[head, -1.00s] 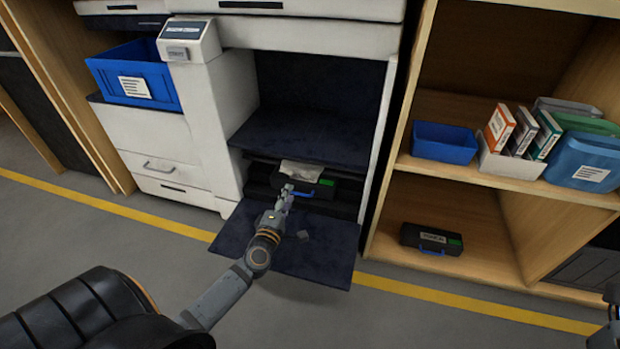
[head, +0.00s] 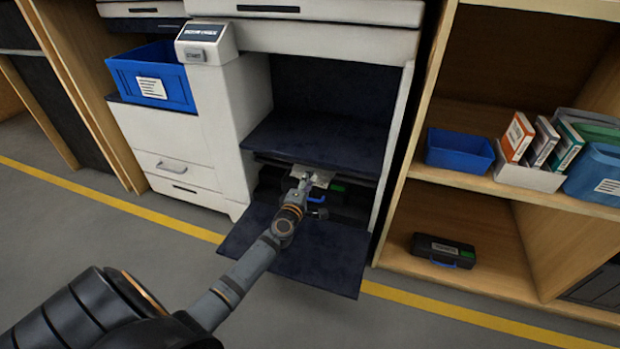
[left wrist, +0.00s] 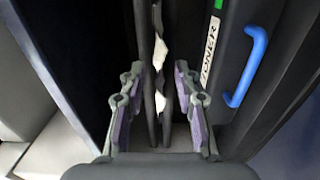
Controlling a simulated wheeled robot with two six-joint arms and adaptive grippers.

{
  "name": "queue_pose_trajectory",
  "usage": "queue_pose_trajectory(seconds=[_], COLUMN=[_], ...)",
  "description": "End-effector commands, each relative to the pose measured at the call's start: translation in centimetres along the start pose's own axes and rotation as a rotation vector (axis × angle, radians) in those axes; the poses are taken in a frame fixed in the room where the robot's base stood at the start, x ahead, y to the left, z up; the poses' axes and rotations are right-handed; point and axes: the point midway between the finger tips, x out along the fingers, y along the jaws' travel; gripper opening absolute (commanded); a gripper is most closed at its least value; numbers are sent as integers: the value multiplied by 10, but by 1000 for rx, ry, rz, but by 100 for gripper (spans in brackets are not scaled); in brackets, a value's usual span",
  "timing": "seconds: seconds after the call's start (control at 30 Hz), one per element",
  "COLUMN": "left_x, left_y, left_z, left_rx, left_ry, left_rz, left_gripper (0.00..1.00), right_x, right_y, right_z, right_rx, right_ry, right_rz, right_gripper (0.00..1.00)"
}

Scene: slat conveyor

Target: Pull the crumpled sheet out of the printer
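The white printer (head: 232,110) stands with its dark front door (head: 300,252) folded down. The crumpled white sheet (head: 322,176) sticks out low in the dark opening, just above a black toner unit with a blue handle (head: 316,200). In the left wrist view, parts of the sheet (left wrist: 160,52) show at a narrow slot between two dark edges. My left gripper (head: 304,184) is at the opening, partly covering the sheet. In the wrist view its fingers (left wrist: 159,72) are apart, one on each side of the slot and sheet. My right gripper is out of view.
The toner unit's blue handle (left wrist: 246,66) is close beside the fingers. A wooden shelf right of the printer holds a blue bin (head: 459,151), binders (head: 541,143) and another black toner unit (head: 442,251). A blue tray (head: 152,78) is at left. The front floor is clear.

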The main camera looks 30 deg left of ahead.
Motion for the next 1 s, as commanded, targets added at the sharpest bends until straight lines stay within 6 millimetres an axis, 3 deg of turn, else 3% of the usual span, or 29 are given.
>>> queue_pose_trajectory(seconds=[0.1, 0.57, 0.83, 1.0], left_x=[0, 0, -2, -17], left_y=[0, -1, -2, -2], left_z=[0, 0, 0, 0], left_rx=[0, 0, 0, 2], left_ry=[0, 0, 0, 0], left_rz=[0, -1, -3, -6], left_gripper=[31, 0, 0, 0], right_x=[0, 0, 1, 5], right_y=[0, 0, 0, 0], right_z=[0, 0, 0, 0], right_rx=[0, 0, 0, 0], right_ry=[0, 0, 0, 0], right_rz=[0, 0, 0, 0], right_gripper=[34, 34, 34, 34])
